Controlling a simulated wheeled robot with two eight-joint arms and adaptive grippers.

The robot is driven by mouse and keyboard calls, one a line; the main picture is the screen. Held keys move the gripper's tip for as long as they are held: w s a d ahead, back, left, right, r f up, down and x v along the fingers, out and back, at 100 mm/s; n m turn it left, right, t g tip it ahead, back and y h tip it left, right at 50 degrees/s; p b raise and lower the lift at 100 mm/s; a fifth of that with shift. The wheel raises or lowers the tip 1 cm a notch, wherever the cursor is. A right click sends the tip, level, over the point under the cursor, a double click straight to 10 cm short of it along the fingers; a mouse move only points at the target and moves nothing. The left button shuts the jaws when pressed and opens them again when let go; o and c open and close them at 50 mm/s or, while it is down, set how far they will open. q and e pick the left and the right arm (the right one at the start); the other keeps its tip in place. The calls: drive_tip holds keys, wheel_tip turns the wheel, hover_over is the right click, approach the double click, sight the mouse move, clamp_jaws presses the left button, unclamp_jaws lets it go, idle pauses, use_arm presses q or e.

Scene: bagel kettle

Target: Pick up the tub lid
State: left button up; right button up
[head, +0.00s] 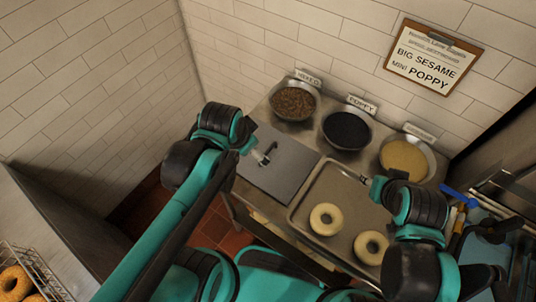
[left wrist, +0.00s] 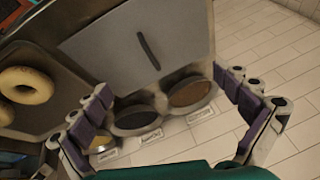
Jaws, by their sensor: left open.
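The tub lid (head: 285,178) is a flat grey rectangular panel with a dark bar handle (head: 271,150). It lies at the left end of the steel counter in the head view. In the left wrist view the lid (left wrist: 105,48) and its upright dark handle (left wrist: 148,50) lie beyond my fingertips. My left gripper (head: 262,157) is over the lid close to the handle in the head view. It is open and empty, its purple-padded fingers (left wrist: 162,84) spread wide in the left wrist view. My right gripper (head: 364,180) is over the tray's right edge; its fingers are too small to read.
Bowls of mixed seeds (head: 293,103), poppy (head: 347,129) and yellow sesame (head: 404,157) stand along the wall. A metal tray (head: 297,212) with two pale bagels (head: 325,219) is right of the lid. A wire basket (head: 45,280) of browned bagels is at lower left.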

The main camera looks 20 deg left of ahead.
use_arm(q)
drive_tip(key=w+d+f+m+g+p, duration=0.1)
drive_tip(key=w+d+m+g+p, duration=0.1)
drive_tip(key=w+m, duration=0.35)
drive_tip(key=m+g+p, duration=0.1)
drive_tip(key=m+g, duration=0.2)
drive_tip(key=m, duration=0.7)
hover_over(268, 150)
drive_tip(key=d, duration=0.1)
wheel_tip(268, 150, down, 5)
drive_tip(key=f, duration=0.1)
drive_tip(key=f+b, duration=0.1)
drive_tip(key=shift+s+f, duration=0.2)
drive_tip(key=shift+f, duration=0.2)
drive_tip(key=f, duration=0.1)
drive_tip(key=f+b, duration=0.1)
drive_tip(key=f, duration=0.1)
drive_tip(key=a+f+b, duration=0.1)
drive_tip(key=f, duration=0.1)
drive_tip(key=shift+w+f, duration=0.2)
drive_tip(key=shift+w, duration=0.05)
drive_tip(key=shift+r, duration=0.1)
drive_tip(key=shift+s, duration=0.1)
drive_tip(key=c, duration=1.1)
